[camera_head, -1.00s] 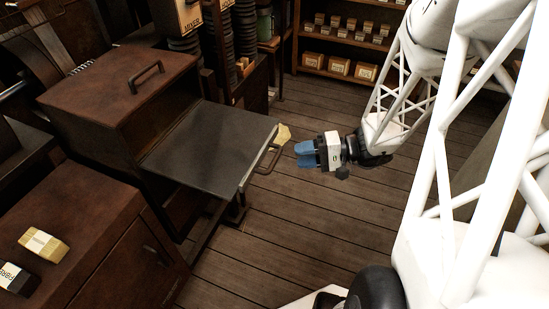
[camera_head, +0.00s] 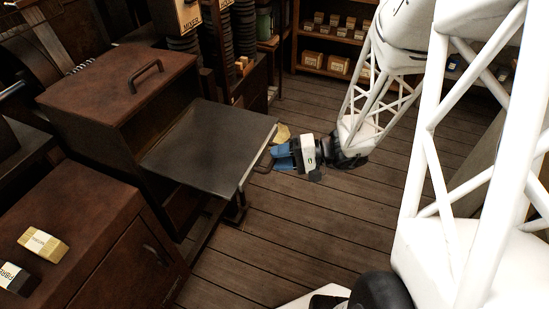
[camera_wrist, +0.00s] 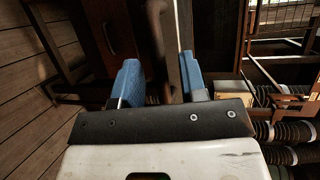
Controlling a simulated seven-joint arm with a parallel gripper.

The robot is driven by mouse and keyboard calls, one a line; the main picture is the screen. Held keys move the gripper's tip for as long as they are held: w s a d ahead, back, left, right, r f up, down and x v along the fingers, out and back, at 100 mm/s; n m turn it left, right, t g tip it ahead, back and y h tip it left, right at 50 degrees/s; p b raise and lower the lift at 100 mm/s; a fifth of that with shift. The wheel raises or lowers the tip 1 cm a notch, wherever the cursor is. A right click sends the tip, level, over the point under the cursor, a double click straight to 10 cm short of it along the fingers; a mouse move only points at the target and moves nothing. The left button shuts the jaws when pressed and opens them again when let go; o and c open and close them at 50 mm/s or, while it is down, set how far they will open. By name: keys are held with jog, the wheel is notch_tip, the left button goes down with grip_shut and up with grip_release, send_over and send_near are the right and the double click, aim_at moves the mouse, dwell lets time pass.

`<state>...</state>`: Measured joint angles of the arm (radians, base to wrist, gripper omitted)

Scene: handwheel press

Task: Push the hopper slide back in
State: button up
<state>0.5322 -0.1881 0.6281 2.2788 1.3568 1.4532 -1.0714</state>
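The hopper slide (camera_head: 205,145) is a dark flat tray sticking out to the right from the brown hopper box (camera_head: 115,95). Its metal handle (camera_head: 264,166) is on the outer right edge, partly hidden by my gripper. My gripper (camera_head: 279,157) has blue fingers and is right at the handle. In the wrist view, the fingers (camera_wrist: 161,80) are spread apart. A dark upright bar, which looks like the handle (camera_wrist: 158,40), shows between them. I cannot tell whether the fingers touch it.
A brown cabinet (camera_head: 105,220) with yellow and dark packages on top stands at front left. A yellowish object (camera_head: 281,133) shows behind the slide's outer corner. Shelves with boxes (camera_head: 335,60) are at the back. The wooden floor (camera_head: 300,230) is clear.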

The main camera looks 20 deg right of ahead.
jog(key=shift+x, duration=0.8)
grip_shut()
